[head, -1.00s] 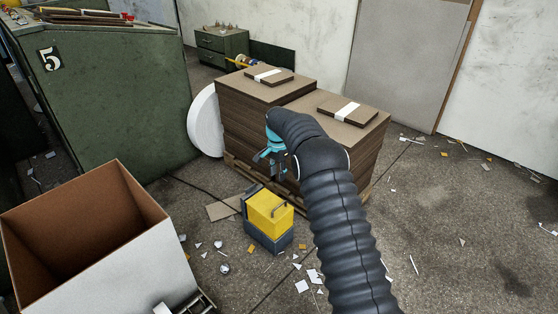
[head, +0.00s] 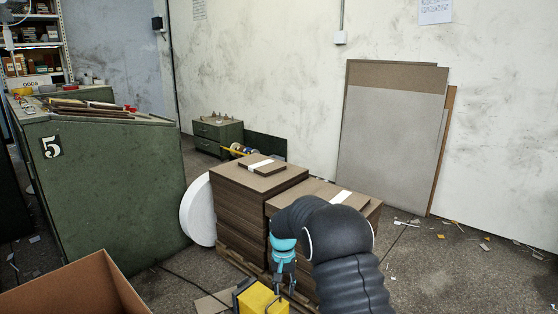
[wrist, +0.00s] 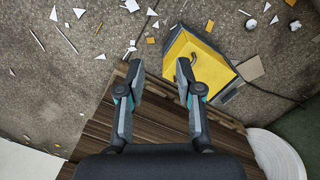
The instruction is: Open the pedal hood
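The yellow pedal hood (head: 258,300) shows at the bottom edge of the head view, partly cut off. In the wrist view the hood (wrist: 203,62) lies at the upper right, in a dark grey housing (wrist: 228,92), with a dark handle on its near side. My gripper (wrist: 160,70) is open and empty, its two fingers spread. Its right fingertip overlaps the hood's left edge and part of the handle in the wrist view. In the head view my gripper (head: 282,284) hangs pointing down just right of the hood. I cannot tell whether it touches the handle.
Stacks of brown greyboard (head: 250,215) on a pallet stand right behind my gripper. A green cabinet marked 5 (head: 110,190) and an open carton (head: 75,290) are at the left. A white roll (head: 199,212) leans by the stacks. Paper scraps litter the floor.

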